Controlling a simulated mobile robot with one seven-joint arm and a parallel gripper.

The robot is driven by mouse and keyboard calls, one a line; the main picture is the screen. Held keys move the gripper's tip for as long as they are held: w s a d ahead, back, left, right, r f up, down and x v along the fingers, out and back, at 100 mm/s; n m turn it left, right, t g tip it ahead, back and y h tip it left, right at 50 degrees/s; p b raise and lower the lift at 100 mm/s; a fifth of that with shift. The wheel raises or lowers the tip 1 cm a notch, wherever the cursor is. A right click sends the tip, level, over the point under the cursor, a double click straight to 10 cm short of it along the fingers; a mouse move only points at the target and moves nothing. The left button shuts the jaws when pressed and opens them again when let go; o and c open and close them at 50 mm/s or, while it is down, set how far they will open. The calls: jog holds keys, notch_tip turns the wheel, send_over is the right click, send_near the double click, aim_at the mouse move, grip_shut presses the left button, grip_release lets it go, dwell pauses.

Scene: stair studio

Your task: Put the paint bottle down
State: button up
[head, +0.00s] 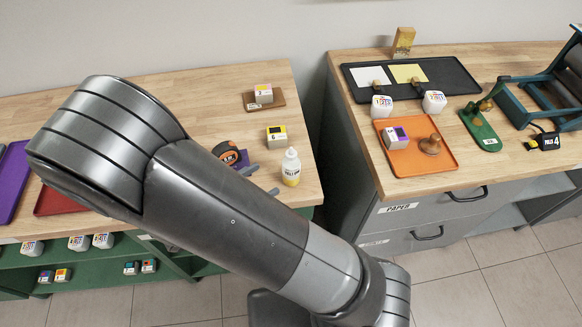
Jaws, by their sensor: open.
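A small bottle (291,170) with a white nozzle and a yellowish lower part, which looks like the paint bottle, stands upright on the left wooden counter (225,85), near its front right corner. My arm crosses in front of the counter and hides most of my gripper (261,180). Two grey fingertips show past the arm's edge, spread apart, just left of the bottle. Nothing shows between them, and the bottle appears to stand clear of them.
An orange and black object (228,153) lies close behind the fingers. A yellow-labelled box (276,136) and a brown board (270,104) with a small block are farther back. A gap separates this counter from the right counter, which holds an orange tray (445,160).

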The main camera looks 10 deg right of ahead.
aim_at(283, 168)
jog(key=x, duration=0.9)
jog(key=shift+w+d, duration=0.15)
jog(key=shift+d, duration=0.1)
jog(key=c, duration=1.2)
jog(key=shift+r, duration=0.1)
